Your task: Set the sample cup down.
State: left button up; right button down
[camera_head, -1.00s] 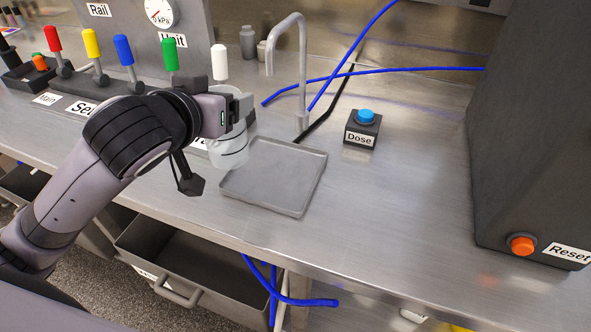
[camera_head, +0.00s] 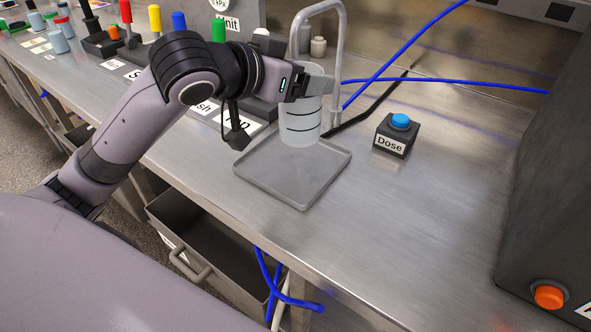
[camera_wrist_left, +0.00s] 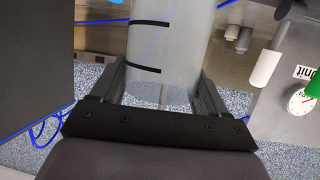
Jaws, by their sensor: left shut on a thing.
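The sample cup (camera_head: 300,122) is clear and whitish with dark bands. It stands upright over the back part of a grey square tray (camera_head: 290,186), close to the tap (camera_head: 338,45). I cannot tell whether its base touches the tray. My left gripper (camera_head: 306,88) is shut on the cup near its upper part. In the left wrist view the cup (camera_wrist_left: 160,55) sits between the two fingers of my left gripper (camera_wrist_left: 160,82). My right gripper is not in view.
A Dose box (camera_head: 394,140) with a blue button stands right of the tray. Coloured levers (camera_head: 179,22) line the back left. Blue tubes (camera_head: 440,84) run behind. A dark housing (camera_head: 550,170) with an orange button (camera_head: 549,295) is at the right. An open drawer (camera_head: 215,225) hangs below the front edge.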

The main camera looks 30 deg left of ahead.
aim_at(291, 54)
pick_arm(q)
jog(key=shift+a+r+m+h+b, duration=0.3)
jog(key=shift+r+m+h+b, duration=0.2)
jog(key=shift+m+h+b, duration=0.1)
jog(key=shift+s+a+r+m+g+h+b, duration=0.15)
jog(key=shift+r+m+g+h+b, duration=0.25)
jog(key=shift+r, duration=0.2)
jog(key=shift+s+a+r+m+g+h+b, duration=0.1)
jog(key=shift+r+m+g+h+b, duration=0.15)
jog(key=shift+r+m+h, duration=0.25)
notch_tip(291, 54, down, 5)
jog(key=shift+s+r+b, duration=0.1)
jog(key=shift+b, duration=0.55)
jog(key=shift+f, duration=0.55)
notch_tip(291, 54, down, 3)
jog(key=shift+f+b, duration=0.15)
jog(key=shift+b, duration=0.35)
jog(key=shift+f, duration=0.2)
jog(key=shift+f, duration=0.1)
jog(key=o, duration=1.4)
